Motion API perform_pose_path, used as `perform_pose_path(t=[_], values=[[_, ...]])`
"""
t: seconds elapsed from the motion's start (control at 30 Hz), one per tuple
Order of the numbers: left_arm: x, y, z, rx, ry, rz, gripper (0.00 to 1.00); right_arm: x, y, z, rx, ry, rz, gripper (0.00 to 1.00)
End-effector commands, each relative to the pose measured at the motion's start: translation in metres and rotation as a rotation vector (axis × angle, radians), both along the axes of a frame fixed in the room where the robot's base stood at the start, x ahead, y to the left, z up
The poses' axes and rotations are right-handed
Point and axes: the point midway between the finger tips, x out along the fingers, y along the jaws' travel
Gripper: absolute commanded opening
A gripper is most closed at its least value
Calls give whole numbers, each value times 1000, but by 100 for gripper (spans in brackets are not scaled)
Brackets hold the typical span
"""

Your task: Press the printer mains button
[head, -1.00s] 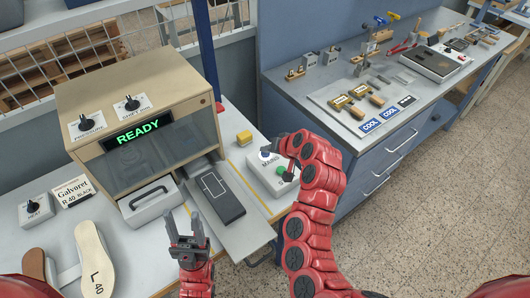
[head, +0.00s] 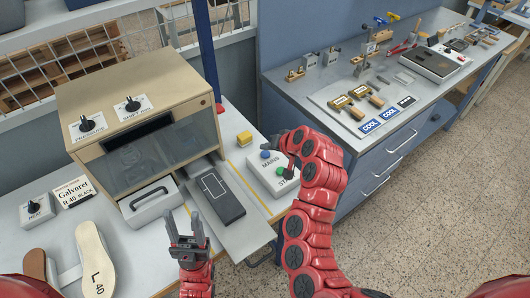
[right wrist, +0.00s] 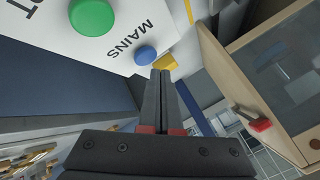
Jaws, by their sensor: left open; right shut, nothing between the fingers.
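The printer (head: 140,115) is a beige box with a dark window and a dark, blank display (head: 137,132). The blue MAINS button (head: 265,154) sits on a white control box (head: 262,178) to the right of the printer. It also shows in the right wrist view (right wrist: 145,55), beside the MAINS lettering. My right gripper (right wrist: 160,76) is shut and empty, its tips close to the blue button with no contact visible. In the head view its tips are hard to make out. My left gripper (head: 187,240) is open and empty in front of the printer.
A green button (right wrist: 91,16) is on the same box, near the right gripper. A yellow block (head: 244,139) lies behind the box. A dark plate (head: 215,194) lies on the printer's tray. A blue cabinet (head: 350,165) with tools stands to the right.

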Motion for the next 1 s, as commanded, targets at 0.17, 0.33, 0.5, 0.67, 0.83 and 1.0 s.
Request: perform_pose_path(t=[0.17, 0.33, 0.5, 0.67, 0.83, 1.0], values=[[0, 0, 8, 0, 0, 0, 50, 0, 0, 19, 0, 0, 0, 0], [0, 0, 14, 0, 0, 0, 50, 0, 0, 38, -1, -3, 0, 0], [0, 0, 18, 0, 0, 0, 50, 0, 0, 55, -1, 0, 0, 0], [0, 0, 18, 0, 0, 0, 50, 0, 0, 57, -2, 1, 1, 0], [0, 0, 18, 0, 0, 0, 50, 0, 0, 56, 0, 1, 1, 0], [0, 0, 18, 0, 0, 0, 50, 0, 0, 56, 0, 1, 1, 0]])
